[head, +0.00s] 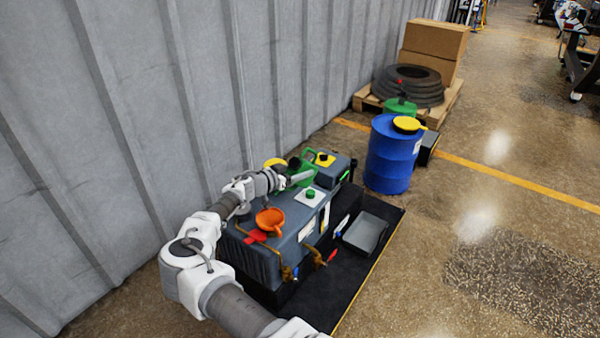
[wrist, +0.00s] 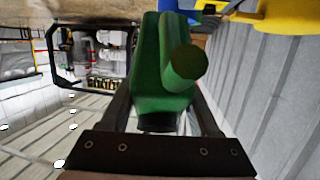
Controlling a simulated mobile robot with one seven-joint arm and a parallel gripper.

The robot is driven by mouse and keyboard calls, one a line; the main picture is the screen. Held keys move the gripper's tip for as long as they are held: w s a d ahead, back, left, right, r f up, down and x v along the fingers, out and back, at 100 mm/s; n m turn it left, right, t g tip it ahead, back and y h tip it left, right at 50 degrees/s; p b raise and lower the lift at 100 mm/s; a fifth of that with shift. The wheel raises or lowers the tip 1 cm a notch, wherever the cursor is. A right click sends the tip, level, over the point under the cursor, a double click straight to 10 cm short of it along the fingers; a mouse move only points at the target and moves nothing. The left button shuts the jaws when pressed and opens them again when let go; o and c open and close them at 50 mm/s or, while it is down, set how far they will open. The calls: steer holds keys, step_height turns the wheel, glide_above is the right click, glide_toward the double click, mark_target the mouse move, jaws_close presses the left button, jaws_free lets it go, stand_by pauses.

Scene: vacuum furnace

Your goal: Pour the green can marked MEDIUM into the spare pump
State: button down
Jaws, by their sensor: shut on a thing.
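My gripper (head: 296,180) is shut on a green can (head: 308,168), above the far part of a dark grey pump unit (head: 258,260). In the wrist view the green can (wrist: 150,75) sits between the two fingers of my gripper (wrist: 160,110), its round green end facing the camera. I cannot read any marking on it. The pump unit, which looks like the spare pump, stands on a black mat. An orange funnel (head: 270,220) sits on its top, and a green cap (head: 310,194) is on a pale plate farther along.
A grey tray (head: 366,232) lies on the black mat (head: 345,283) right of the pump. A blue drum (head: 393,155) stands beyond, with another green container (head: 400,106) behind it. A corrugated wall (head: 150,100) runs close along the left. Open floor lies to the right.

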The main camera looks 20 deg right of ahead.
mark_target(295, 165)
steer(key=shift+a+r+t+h+b, duration=0.15)
steer(key=shift+r+t+h+b, duration=0.2)
steer(key=shift+b, duration=0.45)
steer(key=shift+r, duration=0.15)
steer(key=shift+s+a+r+t+h, duration=0.25)
steer(key=shift+a+r+h, duration=0.1)
steer(key=shift+r+h, duration=0.3)
steer(key=shift+a+r+h, duration=0.3)
steer(key=shift+h, duration=0.1)
steer(key=shift+s+a+r+t+h, duration=0.2)
steer(key=shift+a+r+t+h, duration=0.15)
steer(key=shift+r+h, duration=0.15)
steer(key=shift+s+a+r+t+h, duration=0.15)
steer(key=shift+a+r+t+h, duration=0.1)
steer(key=shift+a+r+h, duration=0.25)
stand_by(0.3)
steer(key=shift+d+f, duration=0.1)
steer(key=shift+d, duration=0.1)
stand_by(0.4)
